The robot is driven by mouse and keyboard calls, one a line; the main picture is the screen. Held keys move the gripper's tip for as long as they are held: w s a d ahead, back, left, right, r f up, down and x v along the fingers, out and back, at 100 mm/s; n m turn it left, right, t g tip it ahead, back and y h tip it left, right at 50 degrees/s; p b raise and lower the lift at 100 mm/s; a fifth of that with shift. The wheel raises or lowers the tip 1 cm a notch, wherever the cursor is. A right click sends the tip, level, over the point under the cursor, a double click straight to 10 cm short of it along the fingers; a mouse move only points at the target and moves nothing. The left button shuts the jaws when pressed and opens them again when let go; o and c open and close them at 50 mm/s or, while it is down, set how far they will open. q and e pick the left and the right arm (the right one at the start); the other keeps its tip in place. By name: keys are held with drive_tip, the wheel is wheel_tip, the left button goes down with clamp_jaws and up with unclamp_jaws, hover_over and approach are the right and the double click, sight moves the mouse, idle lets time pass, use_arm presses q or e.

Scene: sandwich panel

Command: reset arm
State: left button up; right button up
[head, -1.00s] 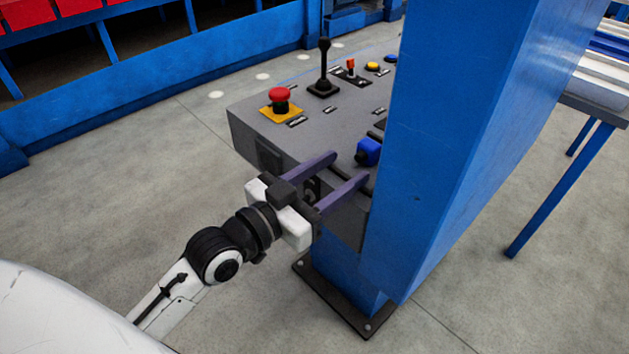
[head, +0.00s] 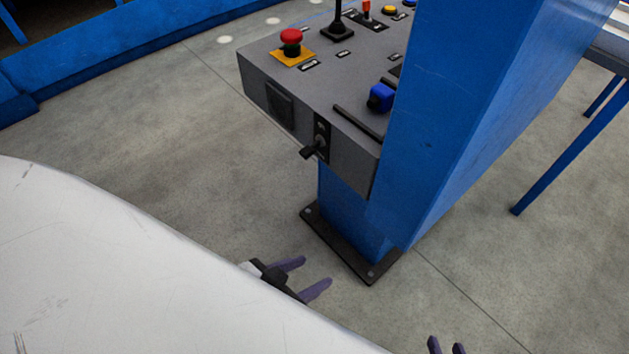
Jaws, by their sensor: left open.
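My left gripper (head: 317,272) shows in the head view just past the edge of my white body. Its two purple fingers are apart with nothing between them. It is low and to the left of the post's base plate, clear of the panel. Most of the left arm is hidden behind my body. My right gripper (head: 446,344) shows only as two purple fingertips at the bottom edge. They are apart, with nothing seen between them. The grey control panel (head: 322,80) has a black switch (head: 316,145) on its front face.
The panel carries a red button (head: 291,37), a black lever (head: 337,25) and a blue knob (head: 381,96). A large blue post (head: 450,110) stands beside it, over a dark base plate (head: 372,272). Blue table legs (head: 570,145) stand at right. The floor at left is clear.

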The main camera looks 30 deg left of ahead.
use_arm(q)
drive_tip(key=shift+s+d+f, duration=0.1)
drive_tip(key=shift+s+f, duration=0.35)
use_arm(e)
drive_tip(key=shift+r, duration=0.1)
use_arm(q)
wheel_tip(320, 180, up, 7)
drive_tip(key=p, duration=1.1)
drive_tip(key=shift+a+g+y, duration=0.3)
drive_tip(key=shift+a, duration=0.05)
use_arm(e)
wheel_tip(320, 180, up, 7)
drive_tip(key=shift+d, duration=0.35)
use_arm(q)
drive_tip(key=shift+r, duration=0.25)
use_arm(e)
drive_tip(key=shift+s, duration=0.2)
use_arm(q)
drive_tip(key=shift+s+f, duration=0.1)
